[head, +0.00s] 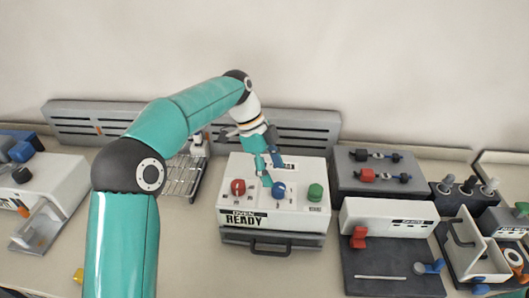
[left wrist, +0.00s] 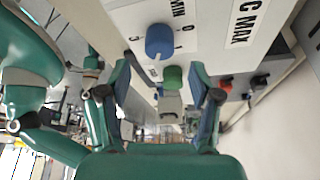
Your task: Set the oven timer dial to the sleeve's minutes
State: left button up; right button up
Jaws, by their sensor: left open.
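The oven (head: 240,216) is a white box with a front label ending in READY. Its top carries a red knob (head: 238,187), a blue dial (head: 278,189) and a green dial (head: 315,192). My left gripper (head: 269,169) is open and empty, close to the blue dial on its far side. In the left wrist view the blue dial (left wrist: 160,42) shows near the open fingers (left wrist: 162,70), with MIN printed beside it. The green dial (left wrist: 172,77) shows beyond it. I cannot tell whether a finger touches the blue dial, nor read its setting. I cannot make out the sleeve.
A wire rack (head: 182,177) stands left of the oven. A grey box with red and black parts (head: 378,172) and a white press with a dark base (head: 388,220) stand to the right. The oven's front handle (head: 270,246) sticks out.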

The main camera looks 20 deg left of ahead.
pick_arm(q)
jog(key=v, duration=0.6)
jog(key=shift+f, duration=0.1)
dwell(0.3)
